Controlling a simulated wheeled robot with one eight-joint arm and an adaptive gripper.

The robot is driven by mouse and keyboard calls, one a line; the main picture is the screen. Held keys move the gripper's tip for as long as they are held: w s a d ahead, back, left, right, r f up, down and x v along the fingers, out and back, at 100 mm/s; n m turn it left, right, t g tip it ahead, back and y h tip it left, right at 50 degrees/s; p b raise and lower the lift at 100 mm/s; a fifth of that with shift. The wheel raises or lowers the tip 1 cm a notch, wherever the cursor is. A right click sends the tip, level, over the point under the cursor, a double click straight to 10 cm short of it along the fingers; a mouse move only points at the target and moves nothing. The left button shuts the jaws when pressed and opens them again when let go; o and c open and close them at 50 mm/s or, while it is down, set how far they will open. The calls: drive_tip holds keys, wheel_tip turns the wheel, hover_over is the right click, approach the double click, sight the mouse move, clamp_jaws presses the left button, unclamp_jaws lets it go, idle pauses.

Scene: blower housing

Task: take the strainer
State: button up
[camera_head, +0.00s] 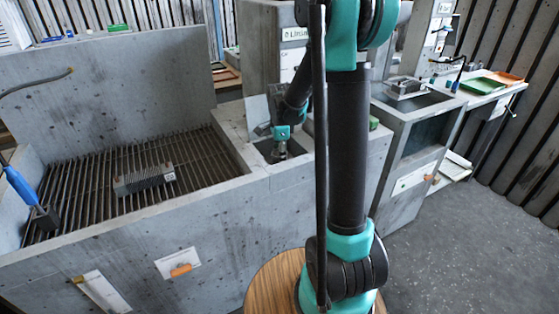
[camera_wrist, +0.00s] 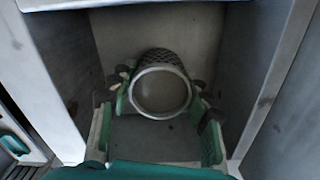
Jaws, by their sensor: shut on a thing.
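The strainer (camera_wrist: 160,90) shows in the wrist view as a round mesh basket with a pale rim. It is inside a grey recess, its open mouth facing the camera. My gripper (camera_wrist: 158,82) has its green-sided fingers on the left and right of the strainer and is shut on it. In the head view my gripper (camera_head: 280,150) reaches down into a small square basin (camera_head: 258,147) in the concrete counter. The strainer cannot be made out there; the basin and gripper hide it.
Grey walls (camera_wrist: 248,75) stand close around my gripper. Left of the basin, a ridged grey block (camera_head: 144,180) lies on a slatted grate (camera_head: 100,190). A blue-handled tool (camera_head: 20,185) stands at the far left. Green and orange trays (camera_head: 484,85) lie on the right counter. Floor is clear at right.

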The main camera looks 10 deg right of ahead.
drive_tip(key=shift+c, duration=1)
drive_tip(key=shift+r, duration=0.2)
wheel_tip(320, 180, up, 20)
drive_tip(key=shift+f, duration=0.15)
